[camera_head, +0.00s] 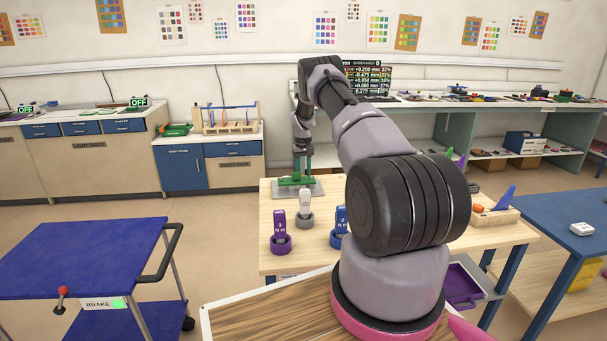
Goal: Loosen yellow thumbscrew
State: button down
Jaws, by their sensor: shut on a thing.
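My arm reaches from the front right to the back of the wooden table. My gripper (302,148) is small and far off, pointing down at a green stand (294,182) on a grey base at the table's back left edge. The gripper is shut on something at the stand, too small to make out. I cannot pick out a yellow thumbscrew. The upper arm hides part of the table.
On the wooden table (268,220) stand a purple holder (280,243), a grey holder (304,220) and a blue holder (340,233). A blue cart (80,255) is at left. A readout screen (368,78) stands behind. Floor between cart and table is clear.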

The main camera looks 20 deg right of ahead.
jog(key=n, duration=0.5)
jog(key=shift+s+a, duration=0.1)
jog(key=shift+n, duration=0.4)
jog(key=shift+c, duration=2.2)
grip_release()
jog(key=shift+f, duration=0.1)
